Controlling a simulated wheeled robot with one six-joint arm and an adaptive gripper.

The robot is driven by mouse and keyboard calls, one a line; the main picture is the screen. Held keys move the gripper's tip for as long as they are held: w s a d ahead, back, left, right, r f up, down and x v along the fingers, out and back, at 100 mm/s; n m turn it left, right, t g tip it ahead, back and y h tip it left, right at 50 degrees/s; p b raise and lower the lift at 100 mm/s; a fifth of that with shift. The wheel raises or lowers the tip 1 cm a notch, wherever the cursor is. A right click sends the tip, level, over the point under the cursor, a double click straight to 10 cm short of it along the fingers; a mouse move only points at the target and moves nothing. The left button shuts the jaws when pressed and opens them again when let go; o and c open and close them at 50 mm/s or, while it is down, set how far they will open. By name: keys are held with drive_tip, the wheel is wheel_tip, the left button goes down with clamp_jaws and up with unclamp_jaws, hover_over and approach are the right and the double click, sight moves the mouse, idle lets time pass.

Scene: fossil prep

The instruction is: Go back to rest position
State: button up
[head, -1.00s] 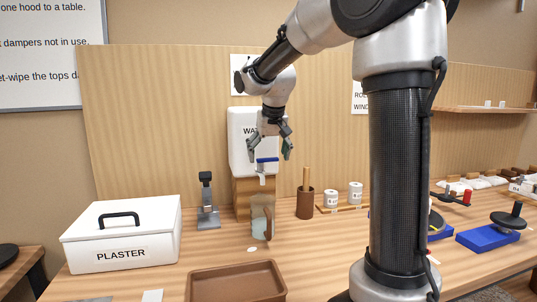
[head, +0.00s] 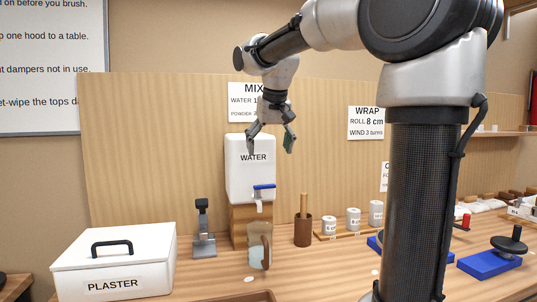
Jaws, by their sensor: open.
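My gripper (head: 270,143) hangs with its fingers down, open and empty. It appears in front of the upper part of the white water dispenser (head: 240,176), above the blue tap (head: 264,187). The dispenser stands on a wooden block (head: 238,222). A clear jug with a brown handle (head: 258,247) stands under the tap, apart from my gripper. Some pale blue content shows low in the jug.
A white plaster box (head: 125,270) with a black handle stands at the left. A grey stand (head: 203,235), a brown cup with a stick (head: 303,230), several white rolls (head: 353,219) and a blue tray (head: 488,264) are on the table. A brown tray's rim (head: 262,296) shows at the front.

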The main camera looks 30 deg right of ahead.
idle(0.4)
drive_tip(key=s+f, duration=0.5)
drive_tip(key=s, duration=0.3)
drive_tip(key=s+f+n, duration=0.1)
drive_tip(key=s+f, duration=0.5)
drive_tip(key=s, duration=0.3)
drive_tip(key=s+f+n+y, duration=0.1)
drive_tip(key=s+f, duration=0.5)
drive_tip(key=s, duration=0.3)
drive_tip(key=shift+d, duration=0.35)
